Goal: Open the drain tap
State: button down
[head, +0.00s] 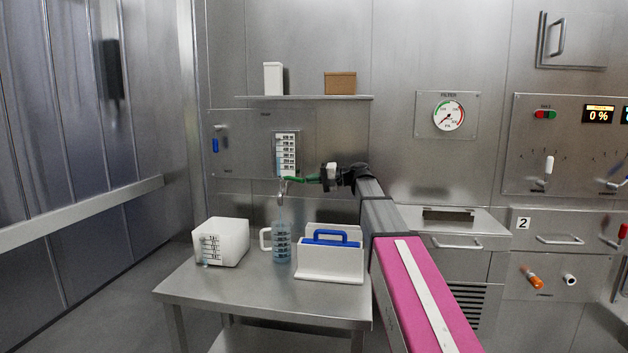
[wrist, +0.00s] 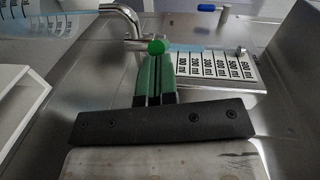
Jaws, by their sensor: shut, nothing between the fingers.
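The drain tap is a bent metal spout (head: 281,188) on the wall panel, just under a white level scale (head: 286,153). The spout (wrist: 124,22) is also at the upper left of the wrist view. My gripper (head: 290,179) reaches in from the right with green fingers. In the wrist view the fingers (wrist: 155,62) are together and hold nothing. They are close to the knob; I cannot tell if they touch it. A clear measuring jug (head: 282,244) with bluish contents stands below the spout.
The steel table (head: 200,287) carries a white marked container (head: 222,241) left of the jug and a white caddy (head: 330,264) with a blue handle on the right. A blue lever (head: 215,145) is on the panel's left. A shelf (head: 305,97) runs above.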

aim_at(300, 182)
jog(key=s+a+m+t+h, duration=0.1)
jog(key=s+a+m+t, duration=0.1)
jog(key=t, duration=0.1)
jog(key=s+a+m+t+h, duration=0.2)
jog(key=m+t, duration=0.1)
jog(key=shift+s+a+t, duration=0.1)
jog(key=shift+s+t, duration=0.2)
jog(key=shift+s, duration=0.05)
jog(key=shift+m+t+h, duration=0.7)
jog(key=shift+m+t, duration=0.1)
jog(key=shift+t, duration=0.1)
jog(key=shift+s+a, duration=0.2)
jog(key=shift+a, duration=0.55)
jog(key=shift+s+a, duration=0.2)
jog(key=shift+a, duration=0.5)
jog(key=shift+s+a, duration=0.2)
jog(key=shift+a, duration=0.55)
